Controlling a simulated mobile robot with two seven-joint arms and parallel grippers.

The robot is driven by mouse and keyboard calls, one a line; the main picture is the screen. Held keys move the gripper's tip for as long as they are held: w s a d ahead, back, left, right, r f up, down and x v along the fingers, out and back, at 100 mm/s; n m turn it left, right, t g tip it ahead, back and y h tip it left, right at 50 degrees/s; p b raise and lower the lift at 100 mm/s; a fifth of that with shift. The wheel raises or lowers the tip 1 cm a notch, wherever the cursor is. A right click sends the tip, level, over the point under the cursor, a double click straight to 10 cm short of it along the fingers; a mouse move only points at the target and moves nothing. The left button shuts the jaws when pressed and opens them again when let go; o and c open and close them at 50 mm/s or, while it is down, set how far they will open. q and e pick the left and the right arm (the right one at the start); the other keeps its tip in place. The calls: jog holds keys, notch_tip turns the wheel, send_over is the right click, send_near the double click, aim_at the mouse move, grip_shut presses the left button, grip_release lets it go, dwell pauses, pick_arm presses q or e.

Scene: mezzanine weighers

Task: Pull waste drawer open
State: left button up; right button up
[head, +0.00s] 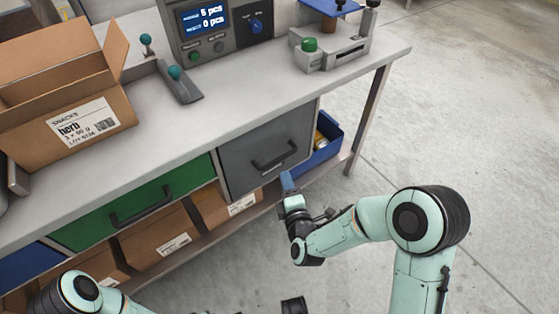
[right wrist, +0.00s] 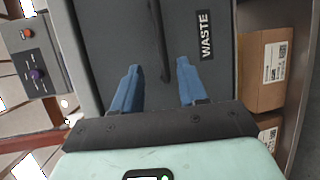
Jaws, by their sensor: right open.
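The waste drawer (head: 244,152) is a grey drawer under the right part of the bench, and its front looks closed. Its dark bar handle (head: 275,160) runs across the front. In the right wrist view the drawer front (right wrist: 110,35) carries a "WASTE" label (right wrist: 205,36), and the handle (right wrist: 162,45) appears upright. My right gripper (head: 288,183) is open and empty, in front of and below the handle. In the right wrist view its blue fingers (right wrist: 159,75) point at the drawer, one on each side of the handle's line, with the handle ahead of the tips.
A green drawer (head: 135,203) is left of the waste drawer. Cardboard boxes (head: 222,208) and a blue bin (head: 322,150) sit underneath. The floor (head: 440,120) to the right is clear.

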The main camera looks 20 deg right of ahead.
aim_at(279, 159)
pick_arm(q)
jog(key=s+f+g+b, duration=0.2)
jog(key=s+f, duration=0.2)
jog(key=s, duration=0.1)
jog(key=shift+a, duration=0.35)
pick_arm(e)
jog(key=shift+w+d+f, duration=0.1)
jog(key=shift+w+f, duration=0.25)
jog(key=shift+w, duration=1.5)
jog(key=shift+w+d+f, duration=0.1)
jog(key=shift+w+f, duration=0.25)
jog(key=shift+w, duration=1.45)
jog(key=shift+w+d+f, duration=0.1)
jog(key=shift+w+f, duration=0.25)
jog(key=shift+w, duration=1.5)
pick_arm(q)
jog(key=shift+s+f, duration=0.1)
pick_arm(e)
grip_shut()
